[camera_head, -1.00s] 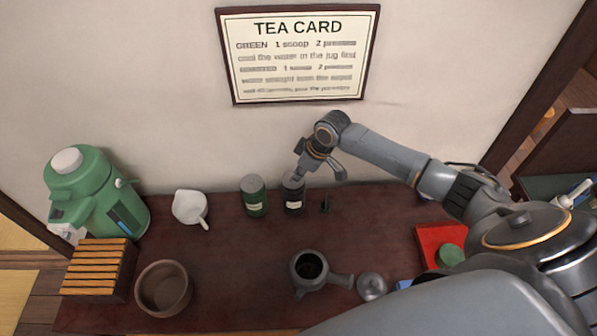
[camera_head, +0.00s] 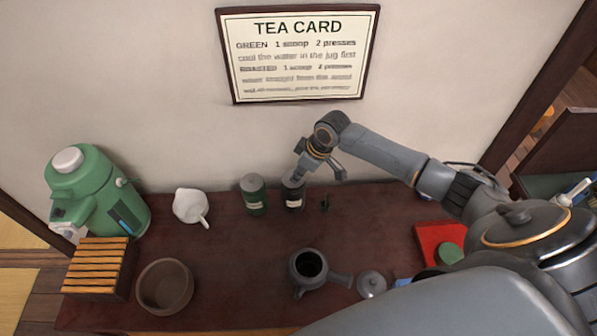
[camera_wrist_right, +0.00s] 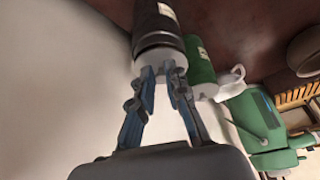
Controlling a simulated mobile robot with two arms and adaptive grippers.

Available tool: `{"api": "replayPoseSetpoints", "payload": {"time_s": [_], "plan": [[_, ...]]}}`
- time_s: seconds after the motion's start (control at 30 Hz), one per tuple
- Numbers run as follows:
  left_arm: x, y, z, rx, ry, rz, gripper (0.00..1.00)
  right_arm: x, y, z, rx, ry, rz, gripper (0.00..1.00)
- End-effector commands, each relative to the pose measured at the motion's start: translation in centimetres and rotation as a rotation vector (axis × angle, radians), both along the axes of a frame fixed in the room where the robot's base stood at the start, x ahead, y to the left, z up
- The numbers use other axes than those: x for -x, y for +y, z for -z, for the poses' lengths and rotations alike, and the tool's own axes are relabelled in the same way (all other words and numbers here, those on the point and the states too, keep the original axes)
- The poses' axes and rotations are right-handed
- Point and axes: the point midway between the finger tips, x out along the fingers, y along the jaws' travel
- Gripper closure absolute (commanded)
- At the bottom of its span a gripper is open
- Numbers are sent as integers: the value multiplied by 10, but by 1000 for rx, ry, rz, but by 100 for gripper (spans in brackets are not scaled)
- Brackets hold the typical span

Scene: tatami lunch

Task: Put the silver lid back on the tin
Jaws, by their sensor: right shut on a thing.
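The dark tin (camera_head: 294,203) with a pale label stands upright near the back of the table, just right of a green tin (camera_head: 254,198). My right gripper (camera_head: 297,179) is directly above the dark tin, pointing down. In the right wrist view its fingers (camera_wrist_right: 163,72) are shut on the silver lid (camera_wrist_right: 160,58), which lies at the mouth end of the dark tin (camera_wrist_right: 158,24). The lid appears in line with the tin and at its rim; whether it is fully seated I cannot tell. My left gripper is out of view.
A white jug (camera_head: 190,207) and green air pot (camera_head: 97,192) are on the left. A grey teapot (camera_head: 308,272) with its loose lid (camera_head: 371,284) is in front, and a red tray (camera_head: 430,238) at right.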

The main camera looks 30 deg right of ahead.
Motion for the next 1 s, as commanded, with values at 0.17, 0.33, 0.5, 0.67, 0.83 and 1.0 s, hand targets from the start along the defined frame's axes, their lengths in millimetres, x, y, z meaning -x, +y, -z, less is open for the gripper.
{"api": "replayPoseSetpoints", "payload": {"time_s": [0.17, 0.33, 0.5, 0.67, 0.83, 1.0], "plan": [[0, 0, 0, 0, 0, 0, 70, 0, 0, 0, 0, 0, 0, 100], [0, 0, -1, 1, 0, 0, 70, 0, 0, 1, 0, 0, 0, 100], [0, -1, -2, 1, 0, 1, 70, 0, 0, 4, 0, 1, 1, 100], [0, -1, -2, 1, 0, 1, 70, 0, 0, 5, 1, 1, 0, 100], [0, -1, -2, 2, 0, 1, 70, 0, 0, 5, 1, 1, 0, 78], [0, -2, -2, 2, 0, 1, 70, 0, 0, 5, 0, 0, 0, 59]]}}
